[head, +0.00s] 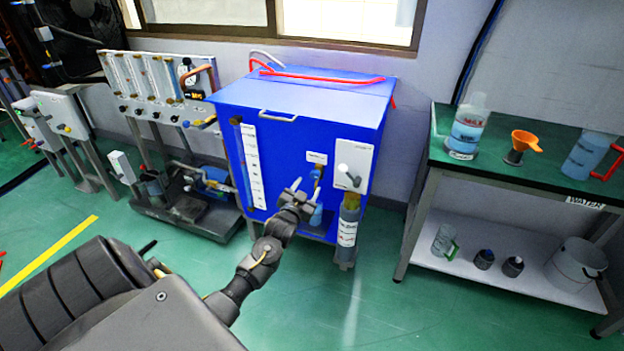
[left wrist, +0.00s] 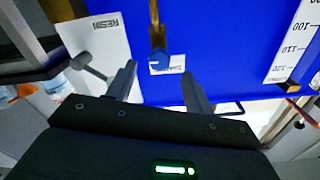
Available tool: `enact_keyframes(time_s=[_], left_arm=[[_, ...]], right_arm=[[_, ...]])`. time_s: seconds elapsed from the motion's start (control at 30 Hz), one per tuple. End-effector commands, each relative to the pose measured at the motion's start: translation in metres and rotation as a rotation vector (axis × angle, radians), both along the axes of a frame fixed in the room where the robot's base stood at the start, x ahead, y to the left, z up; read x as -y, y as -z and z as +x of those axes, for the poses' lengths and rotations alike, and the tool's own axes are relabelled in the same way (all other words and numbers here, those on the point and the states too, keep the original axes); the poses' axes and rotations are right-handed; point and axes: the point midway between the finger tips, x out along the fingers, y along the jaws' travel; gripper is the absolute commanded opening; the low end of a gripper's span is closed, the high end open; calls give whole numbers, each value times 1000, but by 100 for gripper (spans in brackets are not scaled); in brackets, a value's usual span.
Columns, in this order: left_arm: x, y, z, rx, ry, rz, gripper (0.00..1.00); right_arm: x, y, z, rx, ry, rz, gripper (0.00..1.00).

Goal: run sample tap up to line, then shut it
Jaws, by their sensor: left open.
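The blue cabinet (head: 300,105) stands at the centre of the head view. The sample tap (head: 316,173), brass with a blue knob, is on its front under a small white label. In the left wrist view the tap's blue knob (left wrist: 159,59) shows ahead, between the finger lines. My left gripper (head: 301,193) is open and empty, in front of the cabinet, just below and left of the tap. Its fingers (left wrist: 160,85) stand apart from the tap. A pale blue vessel (head: 316,216) shows below the tap, partly hidden by the gripper; its line and level cannot be made out.
A white RESIN panel (head: 353,168) with a lever is right of the tap, above a grey cylinder (head: 347,232). A scale strip (head: 252,165) is at the left. A green-topped bench (head: 480,165) with bottles stands right. Green floor is clear in front.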

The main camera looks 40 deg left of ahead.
Motion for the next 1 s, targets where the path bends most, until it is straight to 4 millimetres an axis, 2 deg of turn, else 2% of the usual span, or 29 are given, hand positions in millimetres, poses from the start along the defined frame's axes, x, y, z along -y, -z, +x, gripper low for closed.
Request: enact_keyframes(time_s=[0.1, 0.3, 0.9, 1.0], left_arm=[[7, 0, -19, -2, 0, -2, 52], [12, 0, -35, -1, -1, 0, 52], [12, 0, -36, -1, 0, -1, 52], [11, 8, -36, -39, -9, -22, 52]], right_arm=[[0, 4, 0, -3, 0, 0, 80], [0, 9, -1, -5, -1, 0, 80], [0, 9, 0, -4, 0, 0, 80], [1, 9, -1, -4, 0, -1, 80]])
